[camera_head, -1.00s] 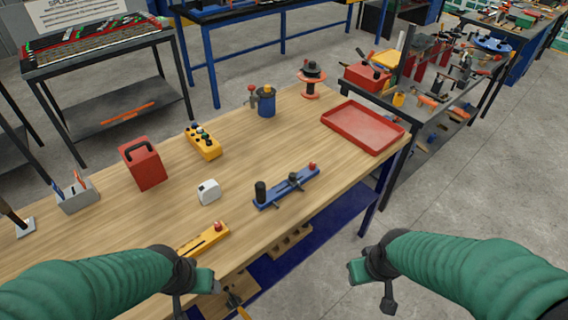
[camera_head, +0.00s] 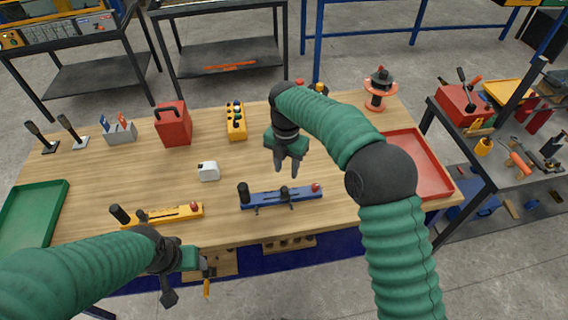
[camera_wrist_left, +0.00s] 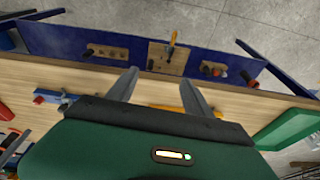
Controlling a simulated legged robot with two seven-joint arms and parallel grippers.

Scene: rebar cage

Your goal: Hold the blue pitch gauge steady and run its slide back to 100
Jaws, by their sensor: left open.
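The blue pitch gauge (camera_head: 265,199) lies near the front edge of the wooden bench. It has a black upright grip at its left end, a black-knobbed slide right of its middle and a red knob at its right end. It also shows at the left of the left wrist view (camera_wrist_left: 45,97). Its scale marks are too small to read. My right gripper (camera_head: 286,170) hangs just above and behind the slide, apart from it, with its fingers parted and empty. My left gripper (camera_head: 188,284) is open and empty in front of the bench edge; it also shows in the wrist view (camera_wrist_left: 158,77).
A similar yellow gauge (camera_head: 172,216) lies left of the blue one. A white tape measure (camera_head: 208,171) sits behind. A red tray (camera_head: 420,165) is at the right and a green tray (camera_head: 35,215) at the left.

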